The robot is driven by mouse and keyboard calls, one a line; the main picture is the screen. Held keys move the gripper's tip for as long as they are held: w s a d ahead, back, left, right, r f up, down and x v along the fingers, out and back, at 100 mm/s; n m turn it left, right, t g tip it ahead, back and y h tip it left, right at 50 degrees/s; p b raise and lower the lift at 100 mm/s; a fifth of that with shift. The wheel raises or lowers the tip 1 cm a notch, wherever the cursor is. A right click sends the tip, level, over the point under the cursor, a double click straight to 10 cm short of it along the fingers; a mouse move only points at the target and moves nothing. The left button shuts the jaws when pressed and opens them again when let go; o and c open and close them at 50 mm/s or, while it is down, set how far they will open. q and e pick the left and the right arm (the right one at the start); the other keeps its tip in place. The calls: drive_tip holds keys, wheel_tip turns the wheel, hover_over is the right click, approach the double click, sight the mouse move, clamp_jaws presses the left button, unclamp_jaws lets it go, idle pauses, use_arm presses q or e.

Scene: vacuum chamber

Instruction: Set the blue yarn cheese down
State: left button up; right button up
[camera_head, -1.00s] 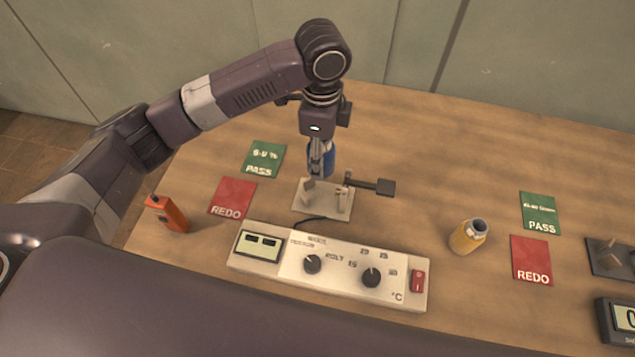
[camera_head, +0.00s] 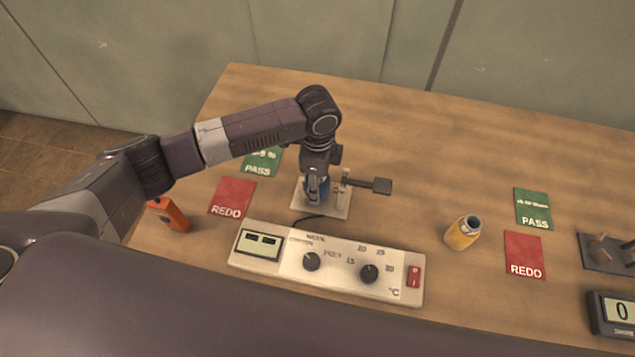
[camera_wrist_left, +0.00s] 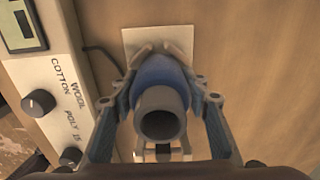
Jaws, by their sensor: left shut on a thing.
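The blue yarn cheese (camera_wrist_left: 158,82) is wound on a grey hollow tube and sits between the two fingers of my left gripper (camera_wrist_left: 160,115), which is shut on it. In the head view the blue yarn cheese (camera_head: 322,187) is mostly hidden behind my left gripper (camera_head: 316,190). It is over the pale metal plate with small posts (camera_head: 335,207), which also shows in the left wrist view (camera_wrist_left: 133,42). I cannot tell whether the cheese touches the plate. My right gripper is not in view.
A meter box with dials (camera_head: 330,268) lies just in front of the plate. A dark lever pad (camera_head: 381,186) sticks out to the right. A yellow cheese (camera_head: 462,232) stands farther right. Red REDO (camera_head: 232,196) and green PASS (camera_head: 263,161) cards and an orange handheld device (camera_head: 170,214) lie left.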

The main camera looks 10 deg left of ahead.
use_arm(q)
drive_tip(key=shift+f, duration=0.1)
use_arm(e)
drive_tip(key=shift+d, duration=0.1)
use_arm(q)
drive_tip(key=o, duration=1.2)
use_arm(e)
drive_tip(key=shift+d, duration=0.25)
use_arm(q)
wheel_tip(320, 180, up, 12)
drive_tip(key=shift+r+b, duration=0.15)
drive_tip(key=shift+b, duration=0.8)
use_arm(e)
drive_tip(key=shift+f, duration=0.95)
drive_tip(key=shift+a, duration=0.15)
